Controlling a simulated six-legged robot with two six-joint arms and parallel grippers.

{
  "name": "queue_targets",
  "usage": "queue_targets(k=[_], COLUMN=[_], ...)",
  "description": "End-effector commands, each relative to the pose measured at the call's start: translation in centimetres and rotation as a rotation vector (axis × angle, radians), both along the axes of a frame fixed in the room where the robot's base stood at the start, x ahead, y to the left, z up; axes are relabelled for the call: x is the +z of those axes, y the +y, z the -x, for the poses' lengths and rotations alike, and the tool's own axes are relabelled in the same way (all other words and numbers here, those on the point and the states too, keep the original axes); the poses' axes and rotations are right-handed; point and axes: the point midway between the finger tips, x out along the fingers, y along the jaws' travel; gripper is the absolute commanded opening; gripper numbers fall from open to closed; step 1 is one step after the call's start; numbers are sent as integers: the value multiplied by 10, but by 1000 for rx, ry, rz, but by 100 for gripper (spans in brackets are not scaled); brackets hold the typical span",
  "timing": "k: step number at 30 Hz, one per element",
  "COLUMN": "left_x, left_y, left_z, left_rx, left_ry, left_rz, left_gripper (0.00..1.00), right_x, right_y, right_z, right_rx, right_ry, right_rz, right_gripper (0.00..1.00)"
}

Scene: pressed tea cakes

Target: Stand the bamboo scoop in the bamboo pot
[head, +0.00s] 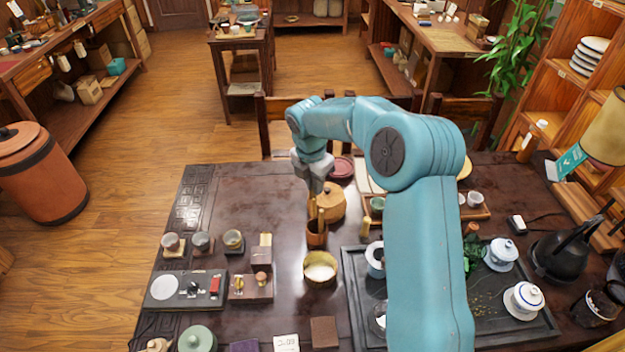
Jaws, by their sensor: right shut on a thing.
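My right gripper (315,190) points down over the table, left of my arm's elbow. It is shut on the bamboo scoop (321,216), a thin tan strip hanging roughly upright below the fingers. The bamboo pot (316,239), a small brown cup, stands on the table directly below. The scoop's lower part overlaps the pot's mouth in the head view. I cannot tell whether its end is inside the pot or just in front of it. My left gripper is not in view.
A round tan lidded box (332,205) stands close behind the pot. A bowl with pale contents (320,268) is close in front. A dark tea tray (352,290) with white lidded cups lies to the right. Small cups (202,242) stand left; the table's back left is bare.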

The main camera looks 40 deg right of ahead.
Motion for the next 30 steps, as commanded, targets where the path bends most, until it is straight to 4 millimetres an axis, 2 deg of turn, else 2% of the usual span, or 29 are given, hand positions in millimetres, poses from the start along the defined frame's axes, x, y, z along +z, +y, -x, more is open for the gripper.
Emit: queue_targets(k=[1, 12, 30], left_x=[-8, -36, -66], left_y=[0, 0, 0], left_z=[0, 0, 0], left_rx=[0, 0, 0], left_ry=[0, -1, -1], left_rz=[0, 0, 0], left_gripper=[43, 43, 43], right_x=[-9, -42, -93], right_y=[0, 1, 1], right_z=[-1, -4, -5], right_rx=[1, -1, -1], right_ry=[1, 0, 1], right_rz=[0, 0, -1], right_gripper=[0, 0, 0])
